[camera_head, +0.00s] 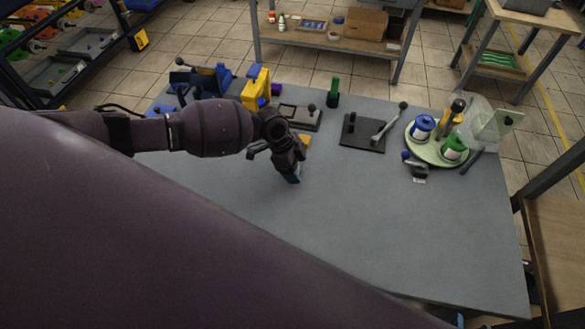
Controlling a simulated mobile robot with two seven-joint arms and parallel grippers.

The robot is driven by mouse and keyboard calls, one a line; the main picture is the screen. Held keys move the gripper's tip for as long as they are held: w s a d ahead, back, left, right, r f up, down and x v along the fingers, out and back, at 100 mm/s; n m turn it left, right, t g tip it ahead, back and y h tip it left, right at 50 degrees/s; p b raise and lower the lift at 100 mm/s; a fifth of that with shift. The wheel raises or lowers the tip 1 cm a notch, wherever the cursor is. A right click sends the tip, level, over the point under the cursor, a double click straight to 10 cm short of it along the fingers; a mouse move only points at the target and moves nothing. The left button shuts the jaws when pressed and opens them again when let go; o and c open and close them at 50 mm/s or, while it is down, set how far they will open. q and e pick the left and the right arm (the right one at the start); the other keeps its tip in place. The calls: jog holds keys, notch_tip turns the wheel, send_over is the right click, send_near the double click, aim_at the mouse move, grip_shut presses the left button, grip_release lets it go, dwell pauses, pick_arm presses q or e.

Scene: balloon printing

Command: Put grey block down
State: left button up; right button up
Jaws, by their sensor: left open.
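My left arm comes in from the left, and its dark gripper (272,160) is over the left-middle of the grey table (390,225). Its jaws are open. A small blue-grey piece (292,178) shows at the lower finger; I cannot tell whether it is a fingertip or a block. An orange piece (304,141) shows just behind the gripper, partly hidden by it. I cannot pick out a grey block for certain. My right gripper is not in view.
Behind the gripper stand a yellow block (256,89), a grey device (301,117) and a dark green bottle (333,92). A black plate with a lever (362,133) and a round pale green tray (428,153) are to the right. The table's front right is clear.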

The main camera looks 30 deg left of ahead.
pick_arm(q)
jog(key=c, duration=1.1)
jog(key=shift+r, duration=0.1)
notch_tip(320, 180, up, 20)
jog(key=shift+f, duration=0.1)
